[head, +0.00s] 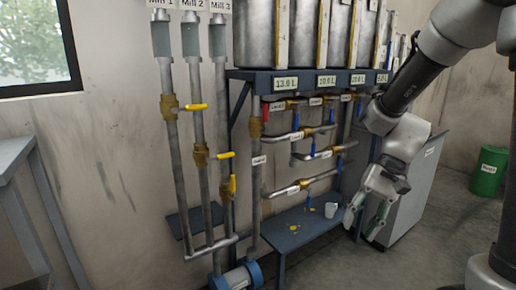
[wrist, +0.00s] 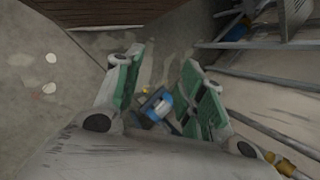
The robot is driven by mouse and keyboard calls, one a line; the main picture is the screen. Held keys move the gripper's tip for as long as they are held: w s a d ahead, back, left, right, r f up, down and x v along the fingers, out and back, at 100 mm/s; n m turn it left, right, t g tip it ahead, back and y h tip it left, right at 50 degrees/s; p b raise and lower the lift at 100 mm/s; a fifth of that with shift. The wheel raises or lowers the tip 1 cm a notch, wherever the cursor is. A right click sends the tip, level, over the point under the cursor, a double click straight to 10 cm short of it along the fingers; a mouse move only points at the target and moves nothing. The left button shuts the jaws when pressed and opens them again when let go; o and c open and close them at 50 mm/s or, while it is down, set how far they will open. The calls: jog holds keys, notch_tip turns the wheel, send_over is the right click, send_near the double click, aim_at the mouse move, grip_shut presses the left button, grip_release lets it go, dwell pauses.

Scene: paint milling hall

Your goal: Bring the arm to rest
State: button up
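My gripper (head: 362,222) is on the right of the head view, at the end of my raised arm. It hangs in front of the shelf's right end and the grey cabinet. In the wrist view its two green-padded fingers (wrist: 165,88) are spread apart with nothing between them. The floor and a blue pump-like part (wrist: 158,104) show beyond the gap.
A pipe rack with yellow-handled valves (head: 226,155) and red and blue valve levers stands against the wall. Tanks sit on a blue frame (head: 262,82). A low blue shelf (head: 290,236) holds a white cup (head: 331,210). A green bin (head: 490,172) stands far right.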

jog(key=s+d+r+n+t+h, duration=0.3)
jog(key=s+d+r+t+h, duration=0.2)
jog(key=s+d+r, duration=0.5)
notch_tip(320, 180, up, 3)
jog(key=shift+d+f+n+t, duration=0.15)
jog(key=shift+d+n+t, duration=0.15)
jog(key=shift+d+t, duration=0.75)
jog(key=shift+a, duration=0.1)
dwell(0.4)
